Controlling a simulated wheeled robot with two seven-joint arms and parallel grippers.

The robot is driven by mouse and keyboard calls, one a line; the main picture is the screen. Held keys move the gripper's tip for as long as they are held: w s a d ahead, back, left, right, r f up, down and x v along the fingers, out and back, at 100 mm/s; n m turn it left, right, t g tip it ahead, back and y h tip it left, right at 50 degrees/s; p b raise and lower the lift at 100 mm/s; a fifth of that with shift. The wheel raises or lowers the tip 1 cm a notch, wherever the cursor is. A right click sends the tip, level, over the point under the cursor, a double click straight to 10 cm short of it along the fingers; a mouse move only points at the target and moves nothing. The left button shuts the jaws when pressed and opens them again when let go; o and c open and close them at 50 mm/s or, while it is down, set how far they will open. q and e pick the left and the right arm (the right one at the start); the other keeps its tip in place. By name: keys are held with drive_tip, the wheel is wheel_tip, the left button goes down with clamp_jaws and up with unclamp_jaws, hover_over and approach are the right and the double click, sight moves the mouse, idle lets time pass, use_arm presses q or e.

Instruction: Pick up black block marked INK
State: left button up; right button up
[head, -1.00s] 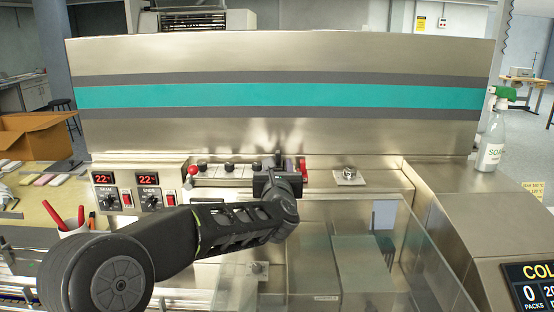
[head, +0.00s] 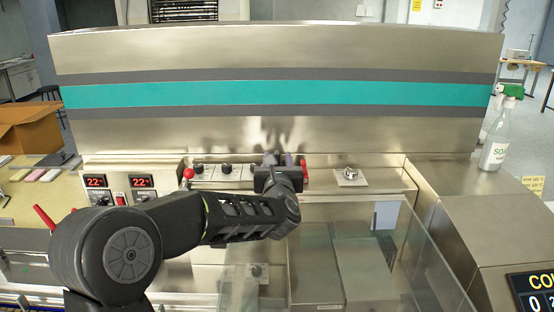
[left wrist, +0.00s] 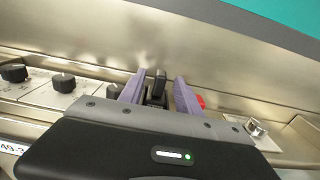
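My left gripper (head: 279,160) reaches over the machine's control strip, pointing away from me at the steel panel. In the left wrist view its two purple-padded fingers (left wrist: 158,92) stand apart. A dark upright piece (left wrist: 158,84) shows between them, with a visible gap to the right finger. It may be the black block, but no INK marking is readable, and its lower part is hidden behind the gripper body. My right gripper is not in view.
Black knobs (head: 226,168) and a red-ball lever (head: 188,174) stand left of the gripper. A red part (head: 304,171) and a silver knob (head: 350,174) are to its right. A clear cover (head: 425,262) lies in front. A spray bottle (head: 496,143) stands far right.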

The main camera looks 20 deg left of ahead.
use_arm(q)
drive_tip(key=shift+a, duration=0.1)
idle(0.3)
clamp_jaws()
idle(0.4)
